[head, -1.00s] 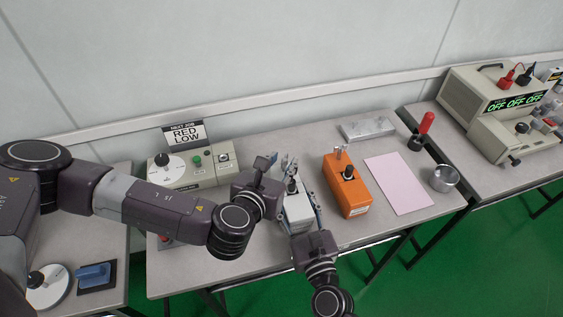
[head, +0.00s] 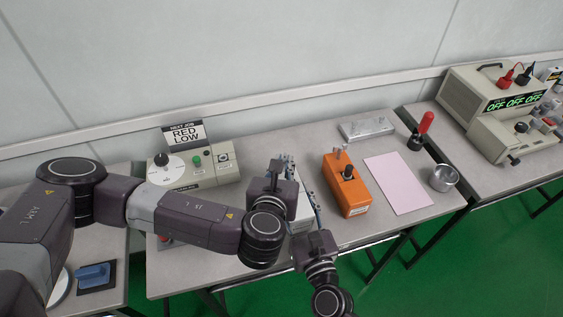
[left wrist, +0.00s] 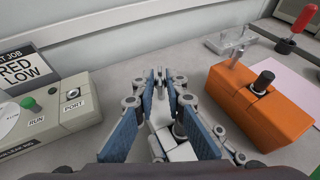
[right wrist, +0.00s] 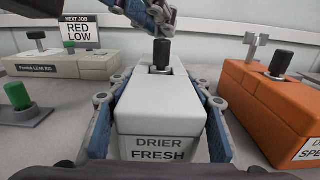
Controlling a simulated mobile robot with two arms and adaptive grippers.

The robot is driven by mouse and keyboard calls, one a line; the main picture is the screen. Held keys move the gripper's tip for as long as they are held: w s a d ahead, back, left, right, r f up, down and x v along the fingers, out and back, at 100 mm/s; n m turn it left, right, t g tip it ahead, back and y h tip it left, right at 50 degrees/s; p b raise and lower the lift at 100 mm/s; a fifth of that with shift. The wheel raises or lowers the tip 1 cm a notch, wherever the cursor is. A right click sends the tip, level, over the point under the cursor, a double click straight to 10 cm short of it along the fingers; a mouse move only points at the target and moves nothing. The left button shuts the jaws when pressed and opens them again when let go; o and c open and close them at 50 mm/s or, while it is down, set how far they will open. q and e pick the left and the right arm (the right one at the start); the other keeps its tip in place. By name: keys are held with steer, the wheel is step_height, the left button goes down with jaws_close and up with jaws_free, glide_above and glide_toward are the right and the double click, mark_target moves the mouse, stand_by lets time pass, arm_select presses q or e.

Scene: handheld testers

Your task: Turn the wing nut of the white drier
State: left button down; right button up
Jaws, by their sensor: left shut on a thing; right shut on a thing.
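The white drier (right wrist: 160,100), a pale box labelled DRIER FRESH with a black knob (right wrist: 162,52) on top, stands on the bench. My right gripper (right wrist: 160,112) has its fingers along both sides of the box and is shut on it. My left gripper (left wrist: 160,82) is above the drier's far top end, its fingertips closed together around a small grey metal piece, seemingly the wing nut. The wing nut is mostly hidden by the fingers.
An orange box (head: 347,185) with a similar wing nut and black knob stands close to the right. The leak rig (head: 195,168) with a RED LOW sign (head: 184,134) stands left. A pink sheet (head: 398,183) and metal cup (head: 444,178) lie further right.

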arm_select(q)
steer(key=n+y, duration=0.2)
steer(key=y, duration=0.1)
steer(key=d+n+y, duration=0.1)
steer(key=n+y, duration=0.1)
steer(key=n, duration=0.1)
steer(key=shift+w+y, duration=0.1)
steer(key=shift+y, duration=0.3)
steer(key=shift+d+n+g+y, duration=0.6)
steer(key=shift+d+n+y, duration=0.1)
steer(key=shift+n, duration=0.1)
steer(key=shift+w+a+n+g+y, duration=0.1)
steer(key=shift+a+n+g+y, duration=0.15)
steer(key=shift+n+y, duration=0.2)
steer(key=shift+w+a+n+g+y, duration=0.1)
steer(key=shift+n+g+y, duration=0.15)
steer(key=shift+n+y, duration=0.2)
steer(key=shift+y, duration=0.4)
steer(key=c, duration=2)
jaws_free()
steer(key=shift+s+a, duration=0.1)
steer(key=shift+o, duration=0.2)
